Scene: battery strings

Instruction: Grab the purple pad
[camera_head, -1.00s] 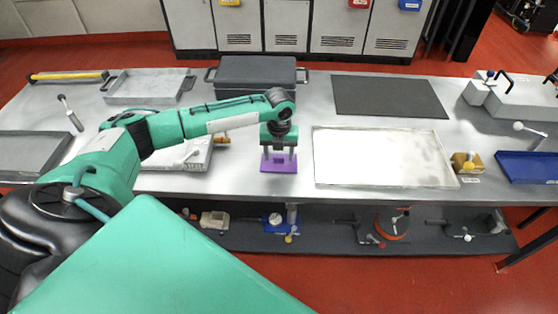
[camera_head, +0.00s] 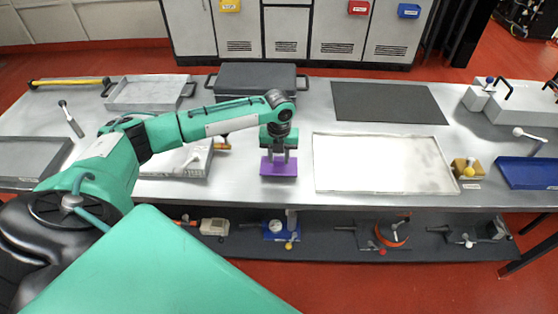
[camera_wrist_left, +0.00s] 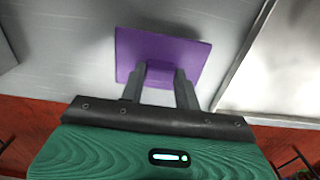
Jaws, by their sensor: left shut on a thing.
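The purple pad (camera_head: 279,167) is at the front middle of the metal table, left of the white-surfaced tray. My left gripper (camera_head: 279,158) points down at it and is shut on it. In the left wrist view the pad (camera_wrist_left: 165,52) spreads out beyond the fingers, and the left gripper (camera_wrist_left: 160,72) has its fingertips at its middle. The fingers show a gap between them, and what they grip on the pad is hidden. I cannot tell whether the pad touches the table. My right gripper is not in view.
The white-surfaced tray (camera_head: 316,187) lies just right of the pad. A dark grey case (camera_head: 256,76) stands behind, and a dark mat (camera_head: 388,102) lies at the back right. A yellow-knobbed block (camera_head: 466,168) and a blue tray (camera_head: 528,172) are further right. The table's front edge is close.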

